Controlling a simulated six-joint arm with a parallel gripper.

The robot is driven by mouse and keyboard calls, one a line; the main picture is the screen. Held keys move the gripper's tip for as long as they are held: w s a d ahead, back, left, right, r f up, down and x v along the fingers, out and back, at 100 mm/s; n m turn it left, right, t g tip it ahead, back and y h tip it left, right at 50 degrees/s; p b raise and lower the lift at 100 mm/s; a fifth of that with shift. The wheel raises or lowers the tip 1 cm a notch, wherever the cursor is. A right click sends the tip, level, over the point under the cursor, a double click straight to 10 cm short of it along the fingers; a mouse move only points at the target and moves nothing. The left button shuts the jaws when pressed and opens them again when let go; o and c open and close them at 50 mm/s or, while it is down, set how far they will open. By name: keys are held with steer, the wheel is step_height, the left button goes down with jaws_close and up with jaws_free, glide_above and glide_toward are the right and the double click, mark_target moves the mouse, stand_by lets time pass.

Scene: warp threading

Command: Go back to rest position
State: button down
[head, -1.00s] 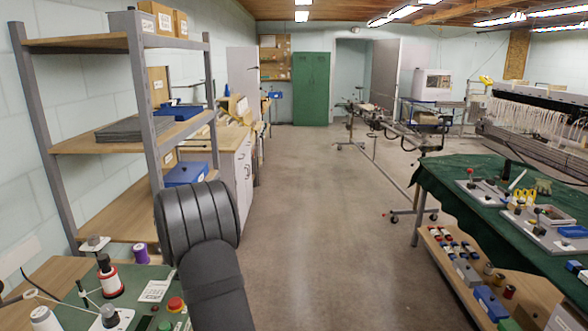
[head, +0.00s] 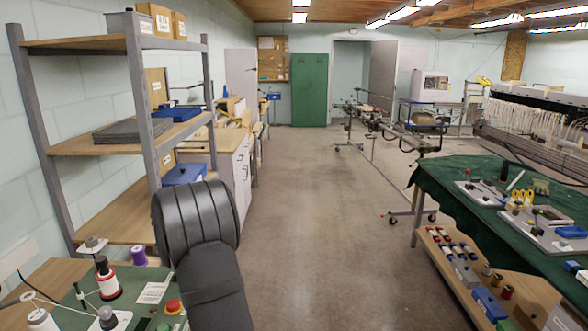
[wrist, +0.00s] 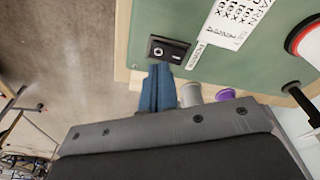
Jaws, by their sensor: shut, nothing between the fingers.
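My gripper (wrist: 157,88) shows in the wrist view as narrow blue fingers close together, with nothing between them. Its fingertips point toward a black switch box (wrist: 168,50) on the green-topped bench (wrist: 285,65); I cannot tell whether they touch it. In the head view my black arm rises at the lower left, beside the green-topped bench, and my gripper is hidden there.
A white printed card (wrist: 239,20) and a purple spool (wrist: 225,94) are near my gripper. A red and white cone (head: 107,278) and a red button (head: 173,307) are on the bench. Shelving (head: 140,110) stands close behind; the floor (head: 320,220) is open.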

step_height(320, 180, down, 2)
steer(key=shift+f, duration=0.1)
steer(key=shift+r, duration=0.2)
steer(key=s+d+r+m+y, duration=0.1)
steer(key=r+m, duration=0.5)
steer(key=r, duration=0.6)
steer(key=shift+s+d+r+t+y, duration=0.35)
steer(key=shift+s+d, duration=0.25)
steer(key=shift+s, duration=0.45)
